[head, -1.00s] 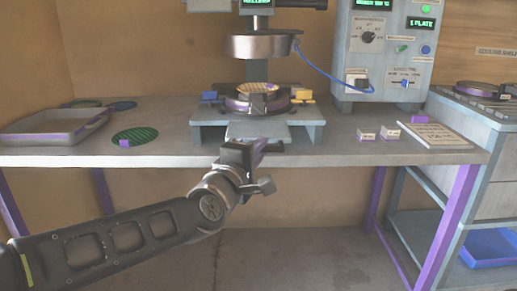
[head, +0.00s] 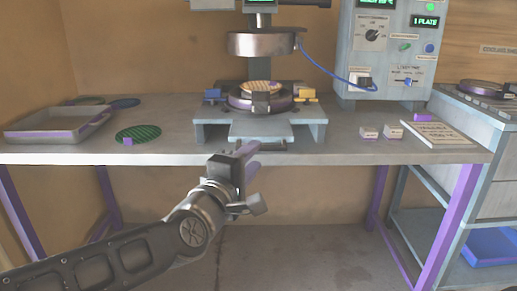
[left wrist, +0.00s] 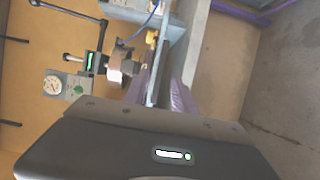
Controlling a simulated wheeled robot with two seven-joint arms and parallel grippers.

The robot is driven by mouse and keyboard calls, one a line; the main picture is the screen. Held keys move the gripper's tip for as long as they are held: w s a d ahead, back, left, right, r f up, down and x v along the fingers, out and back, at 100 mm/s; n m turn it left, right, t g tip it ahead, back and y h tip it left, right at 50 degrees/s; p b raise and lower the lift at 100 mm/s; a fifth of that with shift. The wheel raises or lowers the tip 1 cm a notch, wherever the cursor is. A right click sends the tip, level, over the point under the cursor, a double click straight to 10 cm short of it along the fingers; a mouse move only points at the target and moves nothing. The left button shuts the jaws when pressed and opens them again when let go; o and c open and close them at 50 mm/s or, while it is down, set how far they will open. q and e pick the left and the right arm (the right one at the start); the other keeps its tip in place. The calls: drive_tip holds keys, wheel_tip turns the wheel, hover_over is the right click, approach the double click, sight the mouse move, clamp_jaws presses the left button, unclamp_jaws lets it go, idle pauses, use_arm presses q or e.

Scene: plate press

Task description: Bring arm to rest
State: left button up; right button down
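My left gripper (head: 255,158) is in front of the bench's front edge, below the press, with its purple fingers pointing up toward the bench. In the left wrist view its two purple fingers (left wrist: 160,94) stand apart with nothing seen held between them. The press (head: 262,43) has its round metal head raised. Below it, a yellow patterned disc (head: 262,87) rests on the dark round base with a purple rim (head: 240,103). My right gripper is in neither view.
The grey bench (head: 170,149) carries a grey tray (head: 55,134) and a green patterned disc (head: 138,134) at left. A control box (head: 391,70), small blocks (head: 393,131) and a white card (head: 440,135) are at right. Floor below is open.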

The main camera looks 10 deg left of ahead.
use_arm(q)
drive_tip(key=shift+s+a, duration=0.2)
drive_tip(key=shift+s, duration=0.95)
drive_tip(key=shift+m, duration=0.3)
